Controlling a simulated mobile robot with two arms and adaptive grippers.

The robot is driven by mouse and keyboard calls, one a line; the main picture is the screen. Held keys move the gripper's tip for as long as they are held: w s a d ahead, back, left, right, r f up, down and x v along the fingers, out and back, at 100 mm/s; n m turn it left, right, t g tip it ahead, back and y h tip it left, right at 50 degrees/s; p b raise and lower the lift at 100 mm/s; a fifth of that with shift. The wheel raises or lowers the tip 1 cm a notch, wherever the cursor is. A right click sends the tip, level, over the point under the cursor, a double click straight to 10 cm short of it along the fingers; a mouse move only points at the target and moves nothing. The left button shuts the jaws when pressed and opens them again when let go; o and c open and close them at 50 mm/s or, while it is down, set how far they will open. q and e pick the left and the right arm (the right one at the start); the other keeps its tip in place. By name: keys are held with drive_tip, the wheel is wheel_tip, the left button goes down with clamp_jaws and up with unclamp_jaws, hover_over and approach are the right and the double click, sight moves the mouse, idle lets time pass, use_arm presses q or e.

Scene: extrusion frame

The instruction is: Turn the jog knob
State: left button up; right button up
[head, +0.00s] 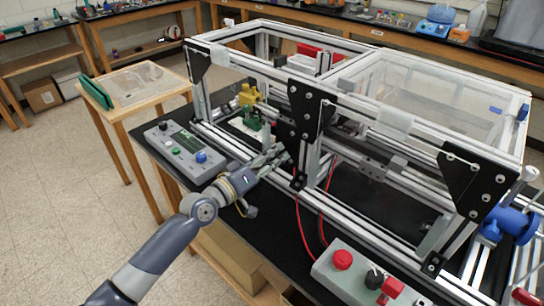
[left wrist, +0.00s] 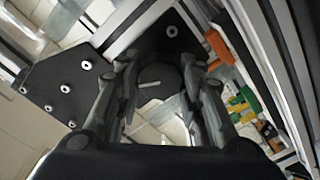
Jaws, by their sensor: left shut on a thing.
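A dark round knob with a short white pointer line shows in the left wrist view (left wrist: 160,77), and I take it for the jog knob. My left gripper (left wrist: 160,68) has one finger on each side of it and is shut on it. The pointer line lies nearly level, slightly tilted. In the head view, my left gripper (head: 279,157) reaches the front of the extrusion frame (head: 345,158), beside a black corner plate (head: 305,105); the knob is hidden there. My right gripper is not in view.
A grey control box (head: 183,152) with a blue knob stands left of my left gripper. Another box (head: 365,282) with a red button and a black knob stands at the front. Red cables (head: 302,225) hang below the gripper. A blue clamp (head: 512,222) is at right.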

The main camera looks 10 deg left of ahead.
use_arm(q)
drive_tip(key=n, duration=0.5)
drive_tip(key=shift+n+p, duration=0.3)
drive_tip(key=shift+n, duration=0.1)
idle(0.3)
drive_tip(key=o, duration=0.8)
drive_tip(key=shift+a, duration=0.1)
drive_tip(key=v, duration=1.2)
drive_tip(key=shift+f, duration=0.1)
